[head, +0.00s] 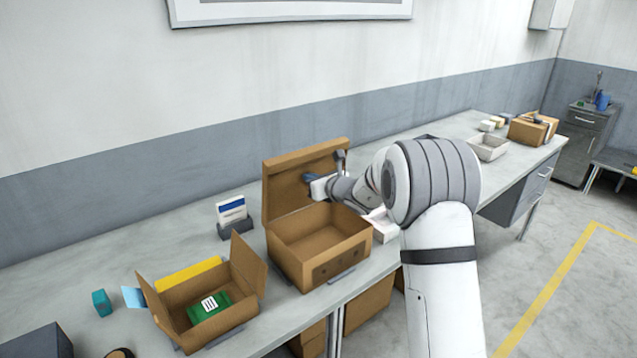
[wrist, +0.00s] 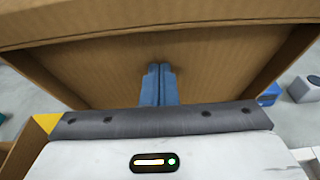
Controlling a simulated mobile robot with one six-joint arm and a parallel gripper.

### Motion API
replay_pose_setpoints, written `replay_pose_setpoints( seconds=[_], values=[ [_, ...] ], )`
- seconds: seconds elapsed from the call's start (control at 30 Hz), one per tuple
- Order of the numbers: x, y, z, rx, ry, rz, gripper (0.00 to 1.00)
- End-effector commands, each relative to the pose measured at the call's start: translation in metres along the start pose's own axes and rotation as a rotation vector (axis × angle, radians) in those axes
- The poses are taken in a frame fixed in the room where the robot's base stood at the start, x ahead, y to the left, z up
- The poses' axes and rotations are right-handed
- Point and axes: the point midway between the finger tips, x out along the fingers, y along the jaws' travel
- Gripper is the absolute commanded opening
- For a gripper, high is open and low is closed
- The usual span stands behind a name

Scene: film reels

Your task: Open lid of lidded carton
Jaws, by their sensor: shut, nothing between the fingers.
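The lidded carton (head: 318,247) is a brown cardboard box standing on the workbench in the head view. Its lid (head: 283,188) stands raised at the back, about upright, and the inside looks empty. My gripper (head: 311,179) is at the inner face of the lid, above the carton's opening. In the wrist view, the blue fingers of my gripper (wrist: 159,83) are together and point at the brown lid panel (wrist: 215,60). They hold nothing. I cannot tell whether the fingertips touch the panel.
An open carton (head: 243,308) with a green packet (head: 205,311) stands left of the lidded carton. A card holder (head: 233,225) stands behind it. A white tray (head: 381,226) is right of the lidded carton, partly behind my arm. A grey tray (head: 488,148) lies farther along the bench (head: 432,135).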

Motion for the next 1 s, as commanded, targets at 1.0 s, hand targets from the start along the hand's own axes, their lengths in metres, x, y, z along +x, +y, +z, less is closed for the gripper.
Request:
replay_pose_setpoints(
  seconds=[1.0],
  values=[
    [0.049, 0.001, 0.001, 0.0, 0.0, 0.001, 0.0]
  ],
)
